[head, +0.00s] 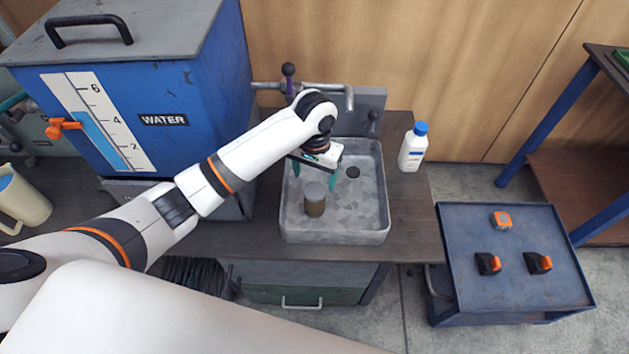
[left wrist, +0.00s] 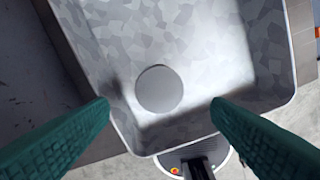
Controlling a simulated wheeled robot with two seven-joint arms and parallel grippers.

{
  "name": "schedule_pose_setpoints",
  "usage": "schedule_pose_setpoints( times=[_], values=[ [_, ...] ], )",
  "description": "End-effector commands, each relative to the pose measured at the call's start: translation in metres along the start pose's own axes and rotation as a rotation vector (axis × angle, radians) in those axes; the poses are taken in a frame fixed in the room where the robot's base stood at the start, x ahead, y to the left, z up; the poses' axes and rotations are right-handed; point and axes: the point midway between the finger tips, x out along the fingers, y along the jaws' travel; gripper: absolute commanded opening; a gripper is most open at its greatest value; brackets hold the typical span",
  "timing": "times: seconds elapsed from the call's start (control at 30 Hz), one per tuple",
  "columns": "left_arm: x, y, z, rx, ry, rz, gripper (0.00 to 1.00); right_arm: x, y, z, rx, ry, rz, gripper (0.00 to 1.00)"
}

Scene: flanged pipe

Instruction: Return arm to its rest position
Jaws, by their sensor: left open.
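My left arm reaches in from the left over the sink (head: 375,222). My left gripper (head: 314,174) has teal fingers, points down and is open with nothing between its fingertips. A small jar with a grey top and brown lower part (head: 315,203) stands upright in the sink, near the gripper and apart from it. In the left wrist view, a round grey top (left wrist: 159,88) shows on the sink floor between and beyond the two spread fingers (left wrist: 160,106). My right gripper is not in view.
A blue water tank (head: 215,90) stands left of the sink, close to my arm. A tap (head: 348,97) rises behind the sink. A white bottle with a blue cap (head: 412,150) stands right of it. A blue cart (head: 515,285) holds orange-and-black items. A beige jug (head: 25,203) is at far left.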

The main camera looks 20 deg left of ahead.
Motion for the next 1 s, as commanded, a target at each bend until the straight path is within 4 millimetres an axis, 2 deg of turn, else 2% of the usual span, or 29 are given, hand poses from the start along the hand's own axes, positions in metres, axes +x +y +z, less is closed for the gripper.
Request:
schedule_pose_setpoints(
  times=[0.57, 0.67, 0.77, 0.9, 1.0],
  values=[
    [-0.003, 0.0, 0.0, 0.0, 0.0, 0.0, 0.72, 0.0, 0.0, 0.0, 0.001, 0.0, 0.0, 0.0],
    [0.002, -0.005, -0.006, 0.014, -0.003, -0.012, 0.72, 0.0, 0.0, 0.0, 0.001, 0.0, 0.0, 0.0],
    [0.015, -0.019, -0.025, 0.055, -0.021, -0.046, 0.72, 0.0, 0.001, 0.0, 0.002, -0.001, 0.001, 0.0],
    [0.034, -0.042, -0.068, 0.118, -0.08, -0.119, 0.72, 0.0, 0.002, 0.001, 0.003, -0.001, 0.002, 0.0],
    [0.041, -0.05, -0.102, 0.139, -0.138, -0.157, 0.72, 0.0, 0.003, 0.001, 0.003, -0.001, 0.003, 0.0]
  ],
)
